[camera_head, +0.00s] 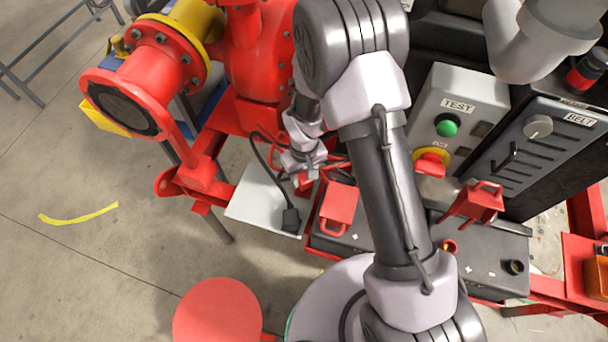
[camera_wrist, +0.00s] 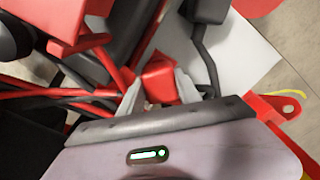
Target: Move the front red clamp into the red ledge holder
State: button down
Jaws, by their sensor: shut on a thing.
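My gripper (camera_head: 305,172) is shut on a small red piece, which I take to be the front red clamp (camera_head: 302,184). In the wrist view the red clamp (camera_wrist: 160,80) sits between the two grey fingertips (camera_wrist: 160,88). Its lower part is hidden by the gripper. The gripper is over the inner edge of a pale plate, left of the black ledge (camera_head: 345,241).
A red padlock-like block (camera_head: 338,204) is close right of the gripper; another (camera_head: 475,203) is farther right. A black plug with a cable (camera_head: 290,219) lies on the pale plate (camera_head: 256,204). A black holder (camera_head: 515,266) is at the ledge's right. Red pipework stands behind.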

jog(key=shift+f+b, duration=1.05)
jog(key=shift+f, duration=0.15)
jog(key=c, duration=0.8)
grip_release()
jog(key=shift+o, duration=0.2)
jog(key=shift+r, duration=0.1)
notch_tip(320, 180, up, 17)
jog(key=p, duration=0.6)
jog(key=shift+r, duration=0.15)
